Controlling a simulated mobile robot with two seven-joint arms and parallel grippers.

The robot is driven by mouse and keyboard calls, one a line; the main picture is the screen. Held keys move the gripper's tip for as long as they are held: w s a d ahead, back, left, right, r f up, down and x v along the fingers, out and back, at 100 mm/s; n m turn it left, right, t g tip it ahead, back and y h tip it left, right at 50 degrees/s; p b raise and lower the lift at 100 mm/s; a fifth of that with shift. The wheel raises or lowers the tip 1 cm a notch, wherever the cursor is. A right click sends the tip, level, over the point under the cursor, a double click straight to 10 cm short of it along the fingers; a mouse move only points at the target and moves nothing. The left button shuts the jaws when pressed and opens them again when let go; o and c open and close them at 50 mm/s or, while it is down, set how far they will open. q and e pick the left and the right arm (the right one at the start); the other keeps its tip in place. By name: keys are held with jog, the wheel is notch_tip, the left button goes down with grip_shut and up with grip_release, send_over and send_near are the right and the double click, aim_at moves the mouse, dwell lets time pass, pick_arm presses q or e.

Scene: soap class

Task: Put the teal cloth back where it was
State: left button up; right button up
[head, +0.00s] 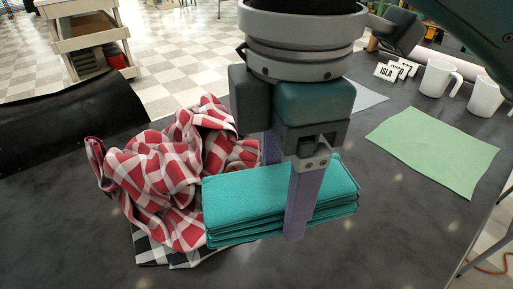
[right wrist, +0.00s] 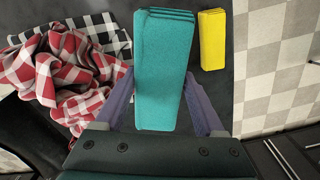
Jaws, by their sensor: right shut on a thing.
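The teal cloth (head: 240,199) is folded into a thick stack of several layers, in the middle of the head view. It also fills the centre of the right wrist view (right wrist: 163,70). My right gripper (head: 284,195) points down and is shut on the teal cloth, one finger on each side. Both fingers flank the cloth in the right wrist view (right wrist: 160,98). The cloth looks held near table height; I cannot tell whether its underside touches the table. My left gripper is in neither view.
Left of the teal cloth lies a crumpled red-and-white checked cloth (head: 150,172), partly over a black-and-white checked cloth (head: 150,249). A flat green cloth (head: 432,150) and white mugs (head: 437,78) are at right on the dark table (head: 400,230). A folded yellow cloth (right wrist: 212,40) shows in the right wrist view.

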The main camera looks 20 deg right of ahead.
jog(key=b, duration=0.4)
send_over(271, 282)
notch_tip(271, 282, down, 15)
jog(key=shift+r, duration=0.15)
jog(key=shift+f+b, duration=1)
jog(key=shift+f, duration=1.55)
jog(key=shift+f, duration=0.15)
jog(key=o, duration=1.3)
notch_tip(271, 282, up, 12)
jog(key=r+p, duration=0.1)
jog(key=p, duration=0.3)
jog(key=s+a+f+m+t+y, duration=0.1)
jog(key=s+a+f+m+y, duration=0.15)
jog(key=s+m, duration=0.3)
jog(key=s+d+m+t+h, duration=0.2)
jog(key=s+d+m, duration=0.4)
jog(key=d+m, duration=0.4)
jog(key=shift+s+d+r+t, duration=0.3)
jog(key=shift+d+r, duration=0.05)
jog(key=shift+d, duration=0.55)
